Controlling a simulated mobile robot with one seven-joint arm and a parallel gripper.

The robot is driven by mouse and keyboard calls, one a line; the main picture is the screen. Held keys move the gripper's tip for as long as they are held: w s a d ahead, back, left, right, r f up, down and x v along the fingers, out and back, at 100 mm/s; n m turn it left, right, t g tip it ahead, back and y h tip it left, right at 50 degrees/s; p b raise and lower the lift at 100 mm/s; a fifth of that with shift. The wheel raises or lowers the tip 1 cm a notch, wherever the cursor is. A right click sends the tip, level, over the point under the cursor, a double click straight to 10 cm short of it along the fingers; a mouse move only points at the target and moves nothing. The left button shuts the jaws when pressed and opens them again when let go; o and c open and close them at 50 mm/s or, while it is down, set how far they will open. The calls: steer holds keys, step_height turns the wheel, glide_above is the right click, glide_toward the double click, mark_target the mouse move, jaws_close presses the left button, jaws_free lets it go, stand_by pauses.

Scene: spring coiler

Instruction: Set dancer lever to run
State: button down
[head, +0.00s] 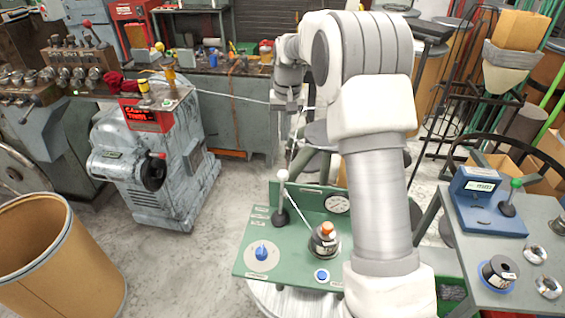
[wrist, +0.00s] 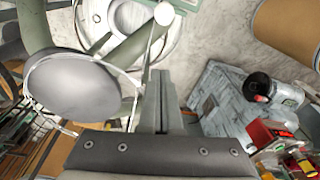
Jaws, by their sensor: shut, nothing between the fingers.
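A lever with a white ball knob (head: 283,176) and a dark shaft stands nearly upright on a green panel (head: 258,228) in the head view; it seems to be the dancer lever, but its labels are too small to read. My gripper (head: 291,106) is beyond and above this panel, apart from the lever. In the wrist view my gripper (wrist: 158,80) is shut and empty. A white ball (wrist: 163,14) shows just past its fingertips there; I cannot tell whether it is the same knob.
The green panel also carries a gauge (head: 337,204), a blue knob (head: 262,253) and an orange-topped spool (head: 324,240). A thin wire (head: 228,95) runs from the grey machine (head: 155,165) past my gripper. A blue instrument (head: 487,200) stands on the right table. Floor is clear left of the panel.

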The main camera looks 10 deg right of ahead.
glide_above(282, 190)
steer(key=w+d, duration=0.1)
steer(key=w, duration=0.4)
steer(key=shift+d+f+p, duration=0.2)
steer(key=shift+f+p, duration=0.2)
steer(key=shift+f, duration=4.05)
steer(key=shift+s+b, duration=0.15)
steer(key=shift+b, duration=0.2)
